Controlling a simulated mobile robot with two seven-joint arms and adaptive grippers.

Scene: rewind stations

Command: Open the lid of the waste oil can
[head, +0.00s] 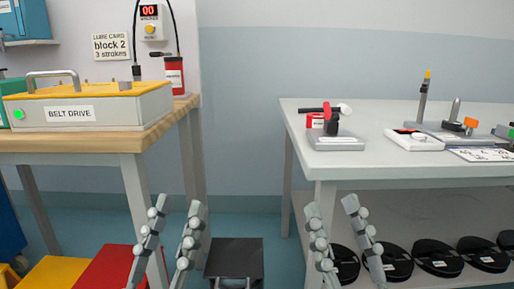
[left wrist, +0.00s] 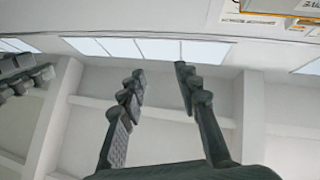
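A dark box with a flat black top (head: 235,254) stands on the floor between the two tables, at the bottom of the head view. It may be the waste oil can, but I can read no label on it. Its top looks closed, and its lower part is cut off by the picture edge. My left gripper (head: 178,206) is open and empty, left of the box in the picture. It also shows open in the left wrist view (left wrist: 159,72), pointing towards the ceiling. My right gripper (head: 332,207) is open and empty, right of the box.
A wooden-topped table (head: 103,142) on the left holds the belt drive unit (head: 120,106) and a red canister (head: 174,76). A white table (head: 370,171) on the right holds tools, with several black discs (head: 438,257) below. Red (head: 107,268) and yellow (head: 48,272) containers stand at lower left.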

